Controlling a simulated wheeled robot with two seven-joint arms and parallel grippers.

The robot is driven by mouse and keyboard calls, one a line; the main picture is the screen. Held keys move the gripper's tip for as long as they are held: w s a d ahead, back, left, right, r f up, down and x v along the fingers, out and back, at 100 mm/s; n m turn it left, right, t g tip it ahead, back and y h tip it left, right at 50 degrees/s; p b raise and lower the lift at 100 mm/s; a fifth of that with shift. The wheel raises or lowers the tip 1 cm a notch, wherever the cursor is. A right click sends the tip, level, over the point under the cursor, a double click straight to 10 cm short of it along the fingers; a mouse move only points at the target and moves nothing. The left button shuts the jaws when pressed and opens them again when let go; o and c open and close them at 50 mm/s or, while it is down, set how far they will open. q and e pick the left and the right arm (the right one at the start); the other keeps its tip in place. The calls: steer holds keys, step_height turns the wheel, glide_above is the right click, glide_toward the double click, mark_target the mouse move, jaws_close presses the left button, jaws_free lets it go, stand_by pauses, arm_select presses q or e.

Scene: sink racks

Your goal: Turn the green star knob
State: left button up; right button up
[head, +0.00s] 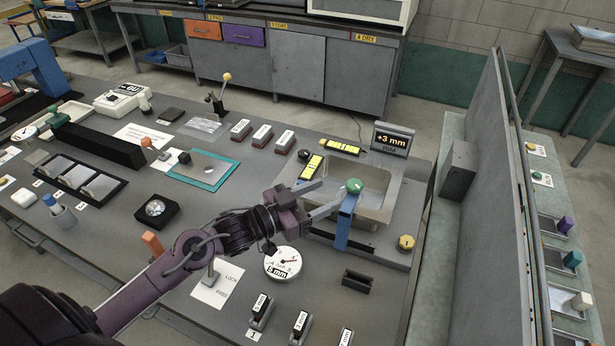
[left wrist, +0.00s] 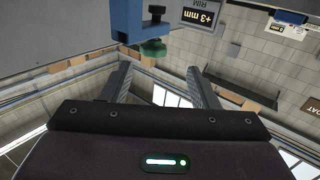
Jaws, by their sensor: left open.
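The green star knob (head: 353,186) sits on top of a blue clamp (head: 345,222) at the near rim of the metal sink (head: 376,203). In the left wrist view the green knob (left wrist: 153,48) shows just beyond my open fingers, nearer the left one, beside the blue clamp (left wrist: 126,20). My left gripper (head: 331,192) is open and empty, its fingertips just left of the knob in the head view. I see no clear contact with it. My right gripper is not in view.
A display (head: 394,139) reading +3 mm stands behind the sink. A round dial (head: 282,263) marked 5 mm lies on the bench in front. A yellow knob (head: 406,243) is right of the clamp. A grey panel (head: 480,150) rises at the right.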

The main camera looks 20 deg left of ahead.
mark_target(351, 185)
arm_select(q)
steer(key=x, duration=0.2)
steer(key=p+x, duration=0.1)
steer(key=x, duration=0.2)
steer(key=p+x, duration=0.1)
steer(key=x, duration=0.1)
steer(key=shift+s+d+r, duration=0.15)
steer(key=shift+d+r, duration=0.25)
steer(key=shift+d, duration=0.1)
steer(key=shift+w+d+f, duration=0.1)
steer(key=shift+w+d, duration=0.05)
steer(key=shift+w, duration=0.35)
steer(key=shift+d, duration=0.15)
steer(key=c, duration=1)
steer(key=shift+o, duration=0.2)
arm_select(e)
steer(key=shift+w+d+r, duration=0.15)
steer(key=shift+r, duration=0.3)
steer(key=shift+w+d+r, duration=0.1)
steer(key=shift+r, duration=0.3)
